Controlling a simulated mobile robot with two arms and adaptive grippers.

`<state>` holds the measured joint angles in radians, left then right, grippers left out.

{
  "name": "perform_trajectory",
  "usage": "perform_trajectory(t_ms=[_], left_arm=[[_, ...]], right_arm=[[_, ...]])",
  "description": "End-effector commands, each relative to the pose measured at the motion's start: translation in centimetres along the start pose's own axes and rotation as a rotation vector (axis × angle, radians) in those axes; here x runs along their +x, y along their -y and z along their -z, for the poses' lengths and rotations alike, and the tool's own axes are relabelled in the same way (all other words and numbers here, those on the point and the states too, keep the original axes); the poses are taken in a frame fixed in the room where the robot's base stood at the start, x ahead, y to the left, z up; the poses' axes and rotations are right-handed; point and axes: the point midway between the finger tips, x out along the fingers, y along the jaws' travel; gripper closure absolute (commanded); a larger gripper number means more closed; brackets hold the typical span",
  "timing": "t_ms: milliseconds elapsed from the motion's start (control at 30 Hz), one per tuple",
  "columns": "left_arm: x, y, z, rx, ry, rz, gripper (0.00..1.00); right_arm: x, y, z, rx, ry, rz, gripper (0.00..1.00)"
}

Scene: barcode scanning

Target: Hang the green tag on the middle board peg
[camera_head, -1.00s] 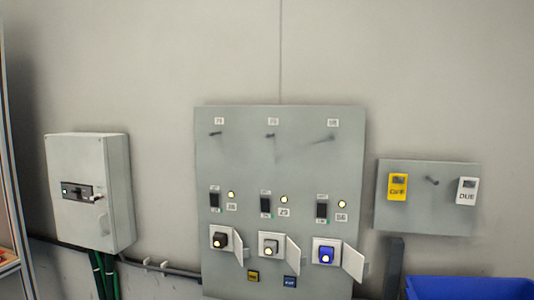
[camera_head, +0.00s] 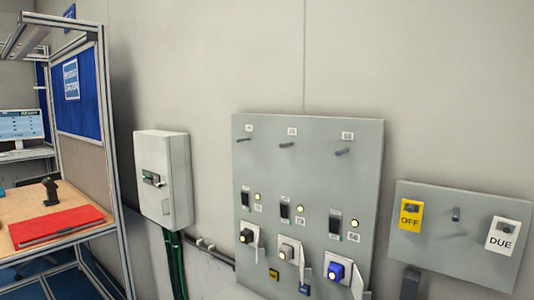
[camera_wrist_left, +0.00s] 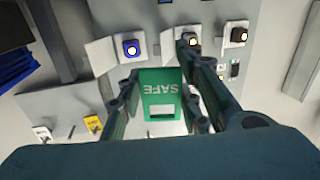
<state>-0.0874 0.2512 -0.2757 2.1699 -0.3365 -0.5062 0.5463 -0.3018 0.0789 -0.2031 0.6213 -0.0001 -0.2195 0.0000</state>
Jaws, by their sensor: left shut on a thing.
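The green tag (camera_wrist_left: 161,92), marked SAFE, shows in the left wrist view, its lettering upside down. My left gripper (camera_wrist_left: 160,78) is shut on it, with dark fingers on both sides. The grey board (camera_head: 310,180) stands against the wall in the head view. Its middle peg (camera_head: 287,144) sticks out bare near the top, between a left peg (camera_head: 243,139) and a right peg (camera_head: 342,151). The tag's distance from the board cannot be told. Neither gripper shows in the head view.
A small panel (camera_head: 455,255) at right holds a yellow OFF tag (camera_head: 410,214), a white DUE tag (camera_head: 502,235) and a bare peg (camera_head: 456,214) between them. Little open doors jut from the board's lower part. A switch box (camera_head: 164,180) and workbench (camera_head: 30,228) are at left.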

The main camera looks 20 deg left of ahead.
Motion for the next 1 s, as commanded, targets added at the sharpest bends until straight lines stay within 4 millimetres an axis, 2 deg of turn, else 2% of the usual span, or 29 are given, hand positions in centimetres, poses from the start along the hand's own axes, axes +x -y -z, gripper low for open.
perform_trajectory(t_ms=[33, 167, 300, 433, 600, 700, 800, 1000], left_arm=[[2.1, 0.2, 2.6, 0.004, -0.010, -0.011, 0.95], [6.5, 0.9, 7.1, -0.003, -0.009, -0.035, 0.95], [10.9, 2.3, 13.0, -0.014, -0.008, -0.045, 0.95], [14.3, 4.4, 19.5, -0.024, -0.008, -0.038, 0.95], [16.7, 7.1, 27.0, -0.034, -0.007, -0.019, 0.95], [17.3, 8.3, 30.0, -0.039, -0.005, -0.007, 0.95], [17.6, 9.1, 31.9, -0.043, -0.003, 0.001, 0.95], [18.1, 9.4, 32.9, -0.045, -0.001, 0.005, 0.95]], right_arm=[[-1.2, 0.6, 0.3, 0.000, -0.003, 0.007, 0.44], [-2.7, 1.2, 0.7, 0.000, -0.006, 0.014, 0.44], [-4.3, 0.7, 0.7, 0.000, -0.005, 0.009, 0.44], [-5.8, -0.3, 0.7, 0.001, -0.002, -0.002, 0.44], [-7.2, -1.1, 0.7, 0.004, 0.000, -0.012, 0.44], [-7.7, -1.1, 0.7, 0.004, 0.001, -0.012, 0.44], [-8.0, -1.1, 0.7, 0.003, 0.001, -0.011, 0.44], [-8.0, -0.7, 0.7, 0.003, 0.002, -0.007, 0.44]])
